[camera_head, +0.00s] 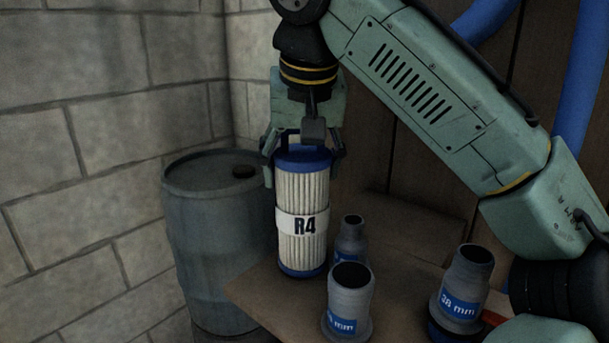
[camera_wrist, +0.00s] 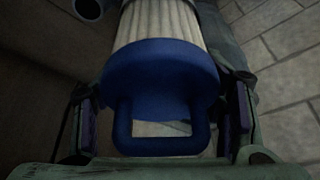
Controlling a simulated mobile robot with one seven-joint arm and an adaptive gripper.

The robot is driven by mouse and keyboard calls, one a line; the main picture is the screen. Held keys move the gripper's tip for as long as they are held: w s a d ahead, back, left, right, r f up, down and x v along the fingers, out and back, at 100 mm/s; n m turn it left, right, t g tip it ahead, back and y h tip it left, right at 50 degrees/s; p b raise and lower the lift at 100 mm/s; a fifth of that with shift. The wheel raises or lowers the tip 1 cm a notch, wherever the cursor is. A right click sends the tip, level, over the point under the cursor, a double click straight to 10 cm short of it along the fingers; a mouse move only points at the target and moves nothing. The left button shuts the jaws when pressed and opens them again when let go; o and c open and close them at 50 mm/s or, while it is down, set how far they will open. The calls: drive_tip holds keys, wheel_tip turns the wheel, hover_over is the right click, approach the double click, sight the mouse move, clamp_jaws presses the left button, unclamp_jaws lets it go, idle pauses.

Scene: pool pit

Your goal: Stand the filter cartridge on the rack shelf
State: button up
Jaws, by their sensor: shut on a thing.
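The filter cartridge (camera_head: 301,199) is a white pleated cylinder with blue end caps and a label reading R4. It is upright in the head view, with its lower end over or on the left part of a brown board surface (camera_head: 262,293); whether it touches cannot be told. My gripper (camera_head: 302,165) is above it, with fingers on both sides of the top cap, shut on the cartridge. In the wrist view, the blue cap (camera_wrist: 160,75) and its loop handle (camera_wrist: 160,145) lie between the fingers. No surface is clearly marked as the rack shelf.
Grey fittings stand to the right on the board: a small one (camera_head: 351,238), a front one (camera_head: 349,300) and one labelled 38 mm (camera_head: 464,288). A grey drum (camera_head: 212,235) stands behind at left, by a block wall (camera_head: 110,130). Blue pipes (camera_head: 582,80) run at upper right.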

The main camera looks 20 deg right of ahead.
drive_tip(key=shift+s+a+r, duration=0.1)
drive_tip(key=o, duration=1.8)
drive_tip(key=shift+f, duration=0.2)
drive_tip(key=shift+r, duration=0.1)
